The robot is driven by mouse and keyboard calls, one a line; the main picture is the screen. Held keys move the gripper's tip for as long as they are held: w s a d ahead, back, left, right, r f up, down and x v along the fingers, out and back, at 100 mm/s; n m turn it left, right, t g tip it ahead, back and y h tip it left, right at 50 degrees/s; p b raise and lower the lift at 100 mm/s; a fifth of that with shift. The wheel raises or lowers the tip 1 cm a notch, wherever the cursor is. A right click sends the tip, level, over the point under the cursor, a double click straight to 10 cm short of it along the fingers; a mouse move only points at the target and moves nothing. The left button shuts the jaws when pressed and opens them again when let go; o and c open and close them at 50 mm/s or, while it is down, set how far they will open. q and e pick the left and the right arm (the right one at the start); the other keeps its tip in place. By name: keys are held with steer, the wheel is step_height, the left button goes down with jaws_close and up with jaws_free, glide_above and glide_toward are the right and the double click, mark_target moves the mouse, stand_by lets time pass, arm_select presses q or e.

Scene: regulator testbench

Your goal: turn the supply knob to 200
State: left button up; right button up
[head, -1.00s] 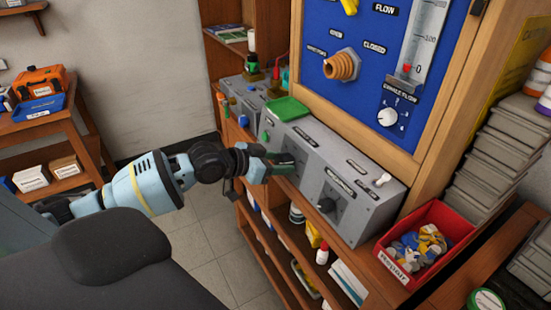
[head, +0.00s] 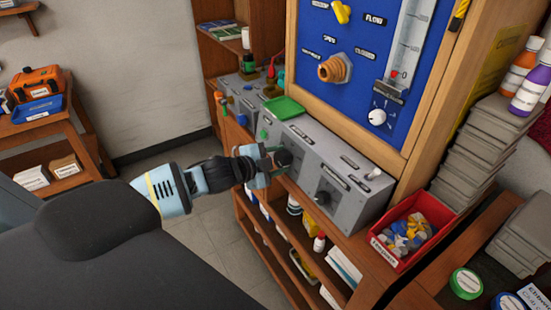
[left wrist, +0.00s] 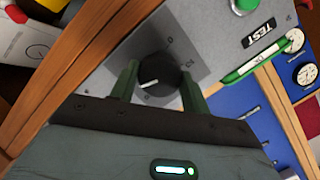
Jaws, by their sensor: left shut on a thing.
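A dark round knob (head: 284,158) sits on the front of the grey control box (head: 343,207). My left gripper (head: 273,163) is at it, shut on the knob. In the left wrist view the knob (left wrist: 158,71) is between the two green fingers, and its white line points left and slightly down. Dial figures show faintly around it, too small to read surely. A second dark knob (head: 322,198) is on the same box, to the right, and nothing touches it. The box's labels in the head view are too small to read. My right gripper is not in view.
The blue panel (head: 330,45) with a brass fitting (head: 335,68) rises behind. Shelves with bottles are below.

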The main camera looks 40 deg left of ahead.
arm_select(q)
steer(key=shift+m, duration=1)
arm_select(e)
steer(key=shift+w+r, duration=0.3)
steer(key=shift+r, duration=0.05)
arm_select(q)
steer(key=o, duration=1)
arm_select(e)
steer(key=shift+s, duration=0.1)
arm_select(q)
steer(key=v, duration=0.7)
steer(key=shift+s+p, duration=0.4)
steer(key=shift+s, duration=0.05)
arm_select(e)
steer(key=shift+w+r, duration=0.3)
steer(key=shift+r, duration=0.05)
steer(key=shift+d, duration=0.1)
